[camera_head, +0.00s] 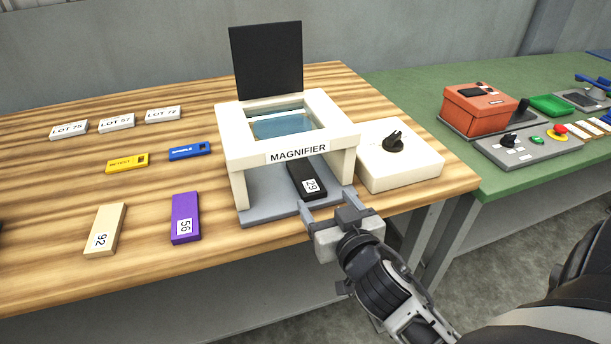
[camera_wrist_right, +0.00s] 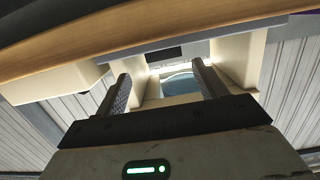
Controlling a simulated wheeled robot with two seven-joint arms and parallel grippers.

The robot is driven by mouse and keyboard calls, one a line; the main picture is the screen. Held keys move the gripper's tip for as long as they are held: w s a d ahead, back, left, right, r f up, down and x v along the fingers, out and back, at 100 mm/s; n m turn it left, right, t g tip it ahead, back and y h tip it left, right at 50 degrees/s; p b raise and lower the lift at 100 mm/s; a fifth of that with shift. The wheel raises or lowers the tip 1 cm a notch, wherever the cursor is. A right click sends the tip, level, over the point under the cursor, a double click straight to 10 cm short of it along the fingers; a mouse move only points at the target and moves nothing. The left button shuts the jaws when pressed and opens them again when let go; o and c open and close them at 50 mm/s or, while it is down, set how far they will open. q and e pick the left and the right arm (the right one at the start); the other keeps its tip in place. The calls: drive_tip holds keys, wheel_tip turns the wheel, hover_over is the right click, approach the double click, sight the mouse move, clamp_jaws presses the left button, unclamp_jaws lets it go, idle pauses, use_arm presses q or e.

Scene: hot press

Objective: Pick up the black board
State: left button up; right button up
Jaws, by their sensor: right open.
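The black board (camera_head: 305,180), marked 29, lies on the grey base (camera_head: 265,208) of the white magnifier (camera_head: 238,150), under its raised top. A dark piece that looks like the black board (camera_wrist_right: 163,54) shows beyond the fingers in the right wrist view. My right gripper (camera_head: 328,203) is open and empty at the front edge of the magnifier base, with its fingers pointing toward the board. The board's near end is just ahead of the fingers and apart from them. In the right wrist view the gripper (camera_wrist_right: 160,85) also shows its fingers spread. My left gripper is not in view.
A white box with a black knob (camera_head: 398,158) stands right of the magnifier. A purple board (camera_head: 186,216) and a beige board (camera_head: 105,229) lie to the left. A large black panel (camera_head: 267,60) stands upright behind. The magnifier's front legs flank the opening.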

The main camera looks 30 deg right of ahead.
sight(306, 178)
drive_tip(key=x, duration=0.4)
drive_tip(key=shift+w+a, duration=0.1)
drive_tip(key=shift+w, duration=0.4)
drive_tip(key=p+x, duration=0.1)
drive_tip(key=x, duration=0.3)
drive_tip(key=shift+w+a, duration=0.1)
drive_tip(key=shift+w, duration=0.1)
drive_tip(key=shift+c, duration=0.3)
drive_tip(key=c, duration=1.1)
drive_tip(key=shift+c, duration=0.2)
drive_tip(key=shift+r, duration=0.1)
